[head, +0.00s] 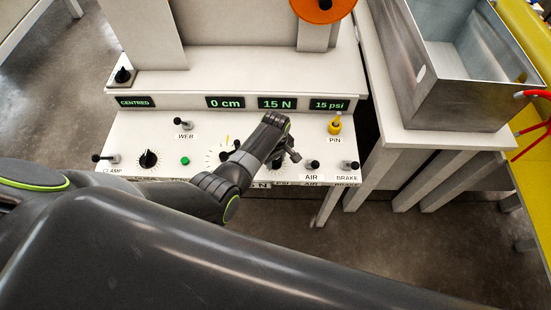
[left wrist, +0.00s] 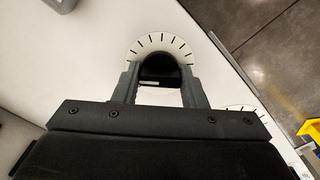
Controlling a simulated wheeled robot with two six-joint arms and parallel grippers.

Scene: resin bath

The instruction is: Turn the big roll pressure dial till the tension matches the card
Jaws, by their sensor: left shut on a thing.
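My left gripper (head: 278,158) reaches down onto the right half of the white control panel (head: 130,128). In the left wrist view the gripper (left wrist: 160,80) has its two fingers on either side of a black dial (left wrist: 161,66) and is shut on it. A pale scale with dark ticks (left wrist: 160,40) rings that dial. In the head view my arm hides most of the held dial, and its label cannot be read. The tension readout (head: 277,103) shows 15 N. I cannot make out the card. My right gripper is not in view.
Other readouts show CENTRED, 0 cm and 15 psi (head: 329,104). A black knob (head: 148,159), a green button (head: 185,160), a yellow PIN knob (head: 335,123) and several small levers surround the working area. A metal tank (head: 455,95) stands at right.

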